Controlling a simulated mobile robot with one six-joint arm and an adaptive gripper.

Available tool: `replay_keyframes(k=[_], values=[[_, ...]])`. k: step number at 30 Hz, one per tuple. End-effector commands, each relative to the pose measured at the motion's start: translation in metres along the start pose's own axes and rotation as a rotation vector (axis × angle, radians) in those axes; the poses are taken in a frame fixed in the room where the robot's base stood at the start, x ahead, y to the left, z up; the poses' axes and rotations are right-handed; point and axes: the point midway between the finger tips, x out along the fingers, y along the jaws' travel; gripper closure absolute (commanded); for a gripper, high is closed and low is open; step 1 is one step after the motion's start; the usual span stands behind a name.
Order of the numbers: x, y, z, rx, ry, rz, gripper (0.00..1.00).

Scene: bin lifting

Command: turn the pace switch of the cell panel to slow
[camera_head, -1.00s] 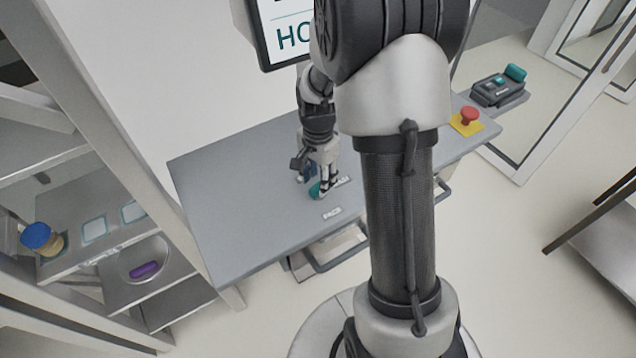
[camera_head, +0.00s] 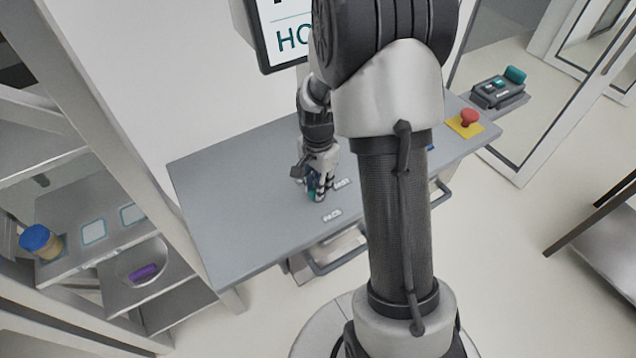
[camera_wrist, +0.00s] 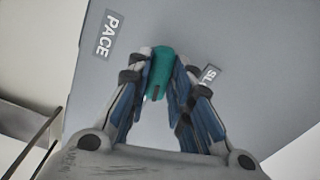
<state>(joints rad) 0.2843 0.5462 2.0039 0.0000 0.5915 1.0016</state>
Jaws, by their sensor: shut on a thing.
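The pace switch is a teal knob (camera_wrist: 161,72) on the grey cell panel (camera_head: 245,205). In the wrist view it stands between the fingertips of my gripper (camera_wrist: 160,85), which is shut on it. A "PACE" label (camera_wrist: 108,35) lies to the left of the knob, and a partly covered label starting "SL" (camera_wrist: 209,75) lies to its right. In the head view my gripper (camera_head: 319,190) is down at the panel and hides most of the knob. The "PACE" label (camera_head: 332,215) shows just below it there.
A red mushroom button on a yellow plate (camera_head: 467,120) is at the panel's right end. A dark box with teal parts (camera_head: 498,90) stands beyond it. Shelves at the left hold a blue-lidded jar (camera_head: 40,240) and a purple item (camera_head: 144,271). A screen (camera_head: 290,35) stands behind.

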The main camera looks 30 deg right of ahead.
Motion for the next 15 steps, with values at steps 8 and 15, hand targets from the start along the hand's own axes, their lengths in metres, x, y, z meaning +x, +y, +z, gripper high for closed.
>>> replay_keyframes(k=[8,15], values=[[-0.0002,0.0,0.0,-0.003,0.0,0.0,1.0],[-0.0003,-0.0001,-0.0001,-0.058,0.0,0.0,1.0]])
